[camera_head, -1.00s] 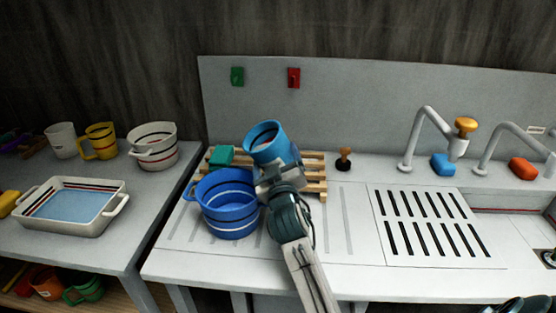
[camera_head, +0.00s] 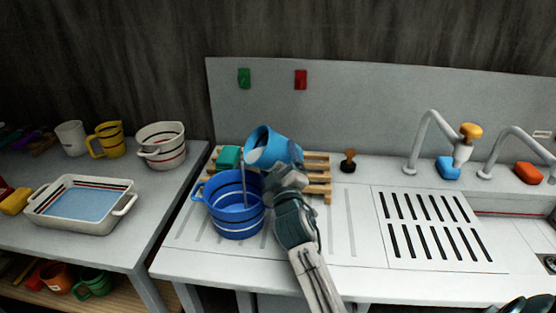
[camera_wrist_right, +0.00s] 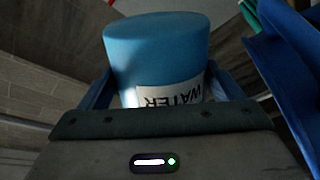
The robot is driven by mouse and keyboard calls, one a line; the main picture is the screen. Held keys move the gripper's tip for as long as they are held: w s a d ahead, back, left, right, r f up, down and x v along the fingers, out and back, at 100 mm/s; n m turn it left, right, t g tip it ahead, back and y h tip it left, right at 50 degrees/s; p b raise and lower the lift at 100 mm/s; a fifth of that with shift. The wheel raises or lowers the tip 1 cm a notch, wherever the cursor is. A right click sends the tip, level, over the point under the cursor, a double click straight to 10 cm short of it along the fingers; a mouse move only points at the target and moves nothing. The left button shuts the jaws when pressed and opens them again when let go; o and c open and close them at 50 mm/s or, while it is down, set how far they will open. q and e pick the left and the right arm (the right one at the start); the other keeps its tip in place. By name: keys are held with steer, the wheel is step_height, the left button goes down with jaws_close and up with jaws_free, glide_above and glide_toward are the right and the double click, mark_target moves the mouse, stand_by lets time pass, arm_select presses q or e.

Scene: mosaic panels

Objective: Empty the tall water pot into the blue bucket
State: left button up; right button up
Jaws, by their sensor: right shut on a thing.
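The tall light-blue water pot (camera_head: 276,147) is tilted to the left above the blue bucket (camera_head: 236,218), and a thin stream falls from its rim into the bucket. The bucket stands upright on the grey counter, with liquid showing inside. My right gripper (camera_head: 284,176) is shut on the pot. In the right wrist view the pot (camera_wrist_right: 158,55) fills the space between the fingers and shows a white label reading WATER. The blue bucket (camera_wrist_right: 285,70) shows at the right edge there. My left gripper is not in view.
A wooden rack (camera_head: 318,178) lies behind the bucket with a green block (camera_head: 228,157) on it. A dark stopper (camera_head: 348,160) stands to its right. A white dish (camera_head: 75,215) sits on the left table. The slotted drainboard (camera_head: 430,225) is clear.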

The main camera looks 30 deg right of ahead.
mark_target(270, 166)
steer(key=shift+n+y+p, duration=0.3)
steer(key=shift+n+p, duration=0.2)
steer(key=shift+n, duration=0.8)
steer(key=shift+r+n+t+y+p, duration=0.4)
steer(key=shift+r+n+p, duration=0.1)
steer(key=shift+n+p, duration=0.65)
steer(key=shift+w+a+f+n+y+p, duration=0.15)
steer(key=shift+a+n+y+p, duration=0.15)
steer(key=shift+a+n+p, duration=0.8)
steer(key=shift+a+r+n+y+p, duration=0.15)
steer(key=shift+r+n+y+p, duration=0.3)
steer(key=shift+n+p, duration=0.75)
steer(key=shift+m, duration=0.25)
